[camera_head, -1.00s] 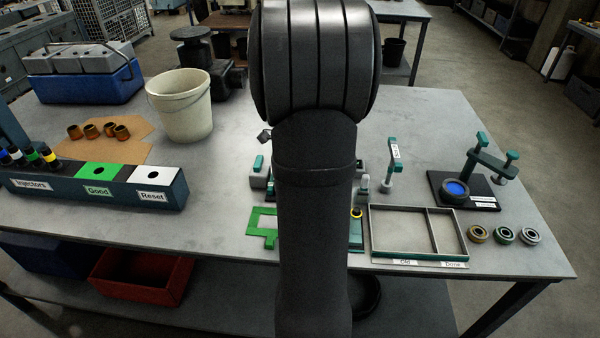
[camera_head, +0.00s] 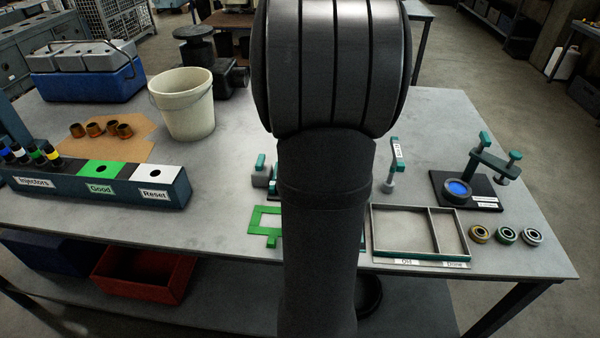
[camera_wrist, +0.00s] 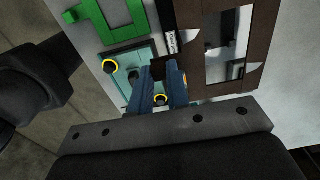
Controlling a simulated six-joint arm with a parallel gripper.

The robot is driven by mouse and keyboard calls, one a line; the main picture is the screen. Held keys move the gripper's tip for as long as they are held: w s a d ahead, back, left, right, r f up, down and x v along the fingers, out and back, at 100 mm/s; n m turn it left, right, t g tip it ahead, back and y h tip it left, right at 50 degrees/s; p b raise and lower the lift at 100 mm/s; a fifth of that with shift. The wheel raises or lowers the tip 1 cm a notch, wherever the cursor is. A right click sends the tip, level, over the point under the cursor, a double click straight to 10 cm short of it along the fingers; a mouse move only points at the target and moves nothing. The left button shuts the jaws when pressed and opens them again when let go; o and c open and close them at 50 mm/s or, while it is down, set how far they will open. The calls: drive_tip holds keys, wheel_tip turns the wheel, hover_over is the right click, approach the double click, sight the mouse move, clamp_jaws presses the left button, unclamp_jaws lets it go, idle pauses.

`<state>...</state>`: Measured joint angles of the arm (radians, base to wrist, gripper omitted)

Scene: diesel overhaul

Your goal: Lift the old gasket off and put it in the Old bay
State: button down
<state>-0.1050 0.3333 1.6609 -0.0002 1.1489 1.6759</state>
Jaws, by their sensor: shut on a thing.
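My gripper (camera_wrist: 164,75) points down over a teal block (camera_wrist: 126,66) with yellow-ringed pins, seen in the wrist view. Its blue fingers are shut on the old gasket (camera_wrist: 188,47), a dark brown frame extending to their right. The exact gripped edge is partly hidden by the fingers. The gasket looks raised above the bench. In the head view my arm hides the gripper, the gasket and most of the block. The Old bay is the wide left compartment of a tray (camera_head: 403,256) to the right of my arm, and it looks empty.
A green gasket (camera_head: 257,222) lies left of my arm, also in the wrist view (camera_wrist: 125,32). A teal-topped post (camera_head: 394,162) stands behind the tray. A black fixture (camera_head: 478,190) and several rings (camera_head: 505,236) lie to the right. The narrow Done bay looks empty.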

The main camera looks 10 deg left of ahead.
drive_tip(key=s+d+r, duration=0.3)
drive_tip(key=d+r, duration=0.5)
drive_tip(key=r, duration=0.2)
drive_tip(key=shift+s+d+r, duration=0.25)
drive_tip(key=shift+s+r, duration=0.05)
idle(0.4)
drive_tip(key=s+d+f+n, duration=0.1)
drive_tip(key=s+d+f, duration=0.25)
drive_tip(key=d, duration=0.65)
drive_tip(key=s+d+f, duration=0.3)
drive_tip(key=s+d, duration=0.1)
drive_tip(key=d, duration=0.5)
drive_tip(key=shift+m, duration=0.5)
drive_tip(key=shift+s+a+f, duration=0.25)
drive_tip(key=shift+a+f, duration=0.1)
drive_tip(key=shift+f, duration=1.8)
drive_tip(key=shift+s+a+f, duration=0.25)
drive_tip(key=shift+a+f, duration=0.05)
drive_tip(key=shift+f, duration=1.8)
drive_tip(key=shift+s+a+f, duration=0.25)
drive_tip(key=shift+a+f, duration=0.1)
drive_tip(key=shift+f, duration=1.8)
